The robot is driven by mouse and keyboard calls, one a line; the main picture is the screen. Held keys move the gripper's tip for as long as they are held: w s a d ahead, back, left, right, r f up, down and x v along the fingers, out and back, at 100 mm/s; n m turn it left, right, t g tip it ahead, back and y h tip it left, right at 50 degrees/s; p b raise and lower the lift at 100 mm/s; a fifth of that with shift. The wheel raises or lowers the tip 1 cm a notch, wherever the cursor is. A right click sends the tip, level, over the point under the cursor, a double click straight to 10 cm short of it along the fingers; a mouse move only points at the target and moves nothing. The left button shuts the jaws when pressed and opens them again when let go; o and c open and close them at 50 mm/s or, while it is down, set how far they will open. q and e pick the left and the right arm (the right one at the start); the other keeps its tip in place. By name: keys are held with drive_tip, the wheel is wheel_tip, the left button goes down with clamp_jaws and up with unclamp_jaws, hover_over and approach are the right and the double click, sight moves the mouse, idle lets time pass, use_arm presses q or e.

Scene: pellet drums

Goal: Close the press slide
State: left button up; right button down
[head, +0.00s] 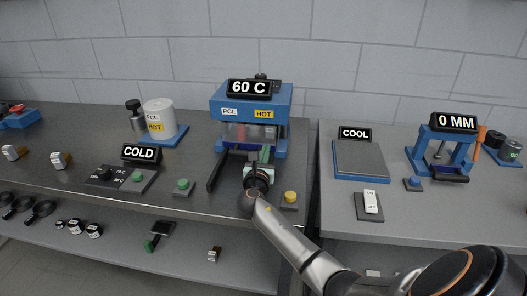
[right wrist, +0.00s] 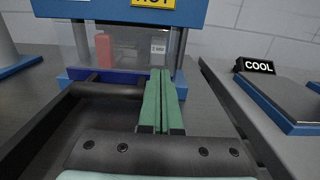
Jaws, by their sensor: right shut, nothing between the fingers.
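The blue press (head: 250,103) stands at the back of the left bench, with a "60 C" display and PCL and HOT labels. Its slide has a dark rail (head: 216,170) reaching out toward me; the rail also shows in the right wrist view (right wrist: 45,122). A dark round handle bar (right wrist: 108,91) lies across in front of a blue bar (right wrist: 105,75). My right gripper (head: 262,152) is in front of the press; its green fingers (right wrist: 161,75) are shut and empty, close beside the bar's right end. I cannot tell whether they touch it. My left gripper is not in view.
A yellow button (head: 289,197) is right of my gripper and a green button (head: 182,185) is left. A white PCL drum (head: 159,117) stands left of the press. The COOL plate (head: 361,159) is on the right bench, across a narrow gap.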

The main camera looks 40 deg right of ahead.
drive_tip(key=v, duration=1)
drive_tip(key=shift+f, duration=0.1)
